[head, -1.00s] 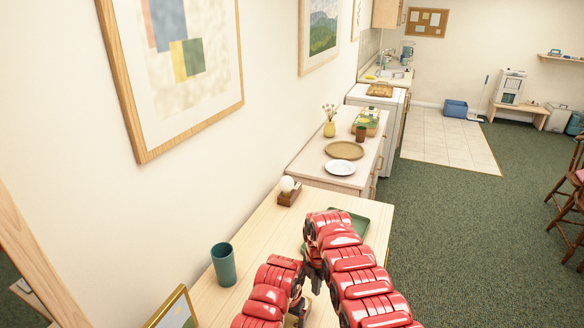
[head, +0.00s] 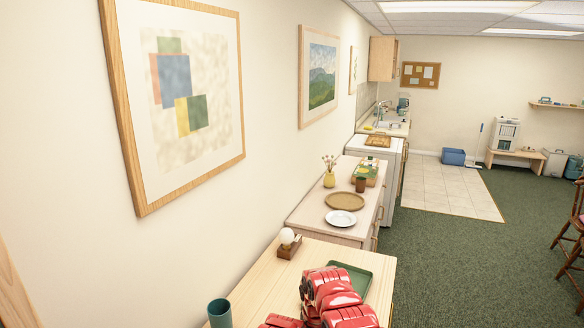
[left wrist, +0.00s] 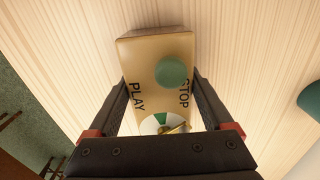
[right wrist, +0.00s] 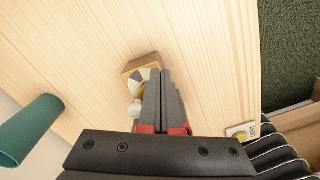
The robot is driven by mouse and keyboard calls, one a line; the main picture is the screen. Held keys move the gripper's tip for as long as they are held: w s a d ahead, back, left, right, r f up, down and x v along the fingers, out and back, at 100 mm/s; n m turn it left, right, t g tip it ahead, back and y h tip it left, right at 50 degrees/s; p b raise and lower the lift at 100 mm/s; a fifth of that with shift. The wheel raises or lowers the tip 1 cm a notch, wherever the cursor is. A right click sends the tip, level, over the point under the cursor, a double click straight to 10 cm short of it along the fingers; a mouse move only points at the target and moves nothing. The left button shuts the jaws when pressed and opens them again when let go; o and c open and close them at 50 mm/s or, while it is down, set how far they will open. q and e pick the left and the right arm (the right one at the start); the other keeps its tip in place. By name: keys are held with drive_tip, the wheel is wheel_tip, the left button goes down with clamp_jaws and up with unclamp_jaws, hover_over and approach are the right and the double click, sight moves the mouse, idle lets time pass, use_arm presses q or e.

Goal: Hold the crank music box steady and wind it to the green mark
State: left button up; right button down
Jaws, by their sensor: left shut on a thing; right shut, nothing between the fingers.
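My left gripper (left wrist: 160,82) is shut on the box, one finger on each side. In the right wrist view, the box (right wrist: 140,64) shows beyond my right gripper (right wrist: 161,74), which is shut and empty beside the dial. A pale knob with brass (right wrist: 135,108), perhaps the crank, shows left of the fingers. The head view does not show the box.
A teal cup (head: 220,313) stands at the table's left; a green tray (head: 352,280) and a wooden stand with a white ball (head: 289,243) are farther back. A small card-like object (right wrist: 240,131) lies near the table edge. Bare wood surrounds the box.

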drive_tip(key=shift+a, duration=0.1)
idle(0.4)
wheel_tip(320, 180, up, 6)
drive_tip(key=shift+d, duration=0.4)
idle(0.4)
wheel_tip(320, 180, down, 6)
drive_tip(key=shift+d, duration=0.2)
idle(0.7)
